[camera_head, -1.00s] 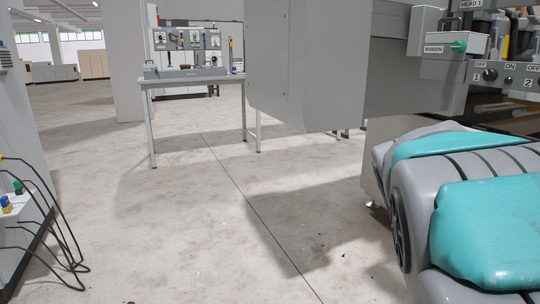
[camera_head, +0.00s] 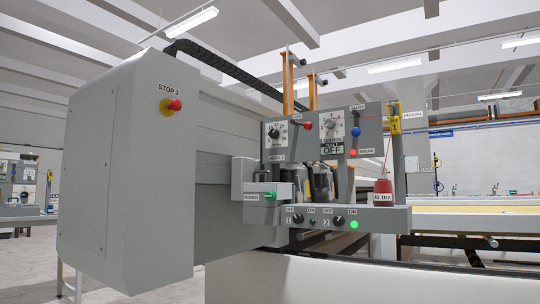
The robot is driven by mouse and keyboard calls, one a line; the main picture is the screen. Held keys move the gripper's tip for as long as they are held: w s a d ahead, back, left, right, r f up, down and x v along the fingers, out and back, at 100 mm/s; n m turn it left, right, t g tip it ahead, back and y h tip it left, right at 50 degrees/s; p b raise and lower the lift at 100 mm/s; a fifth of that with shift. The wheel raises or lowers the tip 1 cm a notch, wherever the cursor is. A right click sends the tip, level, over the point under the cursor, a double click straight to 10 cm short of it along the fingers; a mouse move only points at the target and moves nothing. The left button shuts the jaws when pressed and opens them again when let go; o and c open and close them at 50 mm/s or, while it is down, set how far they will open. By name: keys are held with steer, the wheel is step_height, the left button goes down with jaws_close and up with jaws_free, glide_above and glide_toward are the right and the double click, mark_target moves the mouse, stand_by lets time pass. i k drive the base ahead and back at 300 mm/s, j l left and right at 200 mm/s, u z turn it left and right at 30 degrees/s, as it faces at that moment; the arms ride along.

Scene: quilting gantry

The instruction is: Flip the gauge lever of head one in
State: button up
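The sewing head's control panel (camera_head: 304,145) hangs on the gantry right of centre, with a small head label low on its left plate (camera_head: 276,158), too small to read surely. The left plate has a dial (camera_head: 275,132) and a red-knobbed lever (camera_head: 306,126) sticking out to the right. The right plate has a second dial (camera_head: 331,125), a blue-knobbed lever (camera_head: 356,132) under a small label that looks like GAUGE, and a lit red BREAK lamp (camera_head: 353,152). Which plate belongs to head one I cannot tell for sure. My gripper is out of view.
A large grey cabinet (camera_head: 125,175) with a red STOP button (camera_head: 174,105) stands at left. Below the panel are a green BOBBIN knob (camera_head: 270,196), switches on a bar (camera_head: 330,217) with a green lamp, and a red thread cone (camera_head: 383,190). A pale table (camera_head: 480,215) extends right.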

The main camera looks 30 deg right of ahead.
mark_target(356, 132)
steer(key=z, duration=1.35)
steer(key=j+z, duration=0.3)
steer(key=z, duration=0.15)
steer(key=j+z, duration=0.3)
steer(key=z, duration=0.15)
steer(key=k+j+z, duration=0.1)
steer(key=j+z, duration=0.15)
steer(key=z, duration=0.2)
steer(key=k+j+z, duration=0.1)
steer(key=j, duration=0.4)
steer(key=k+j+z, duration=0.1)
steer(key=k+j, duration=0.25)
steer(key=k+j+z, duration=0.1)
steer(key=k+j, duration=0.15)
steer(key=j, duration=0.3)
steer(key=k+j+z, duration=0.1)
steer(key=k+j, duration=0.2)
steer(key=j, duration=0.15)
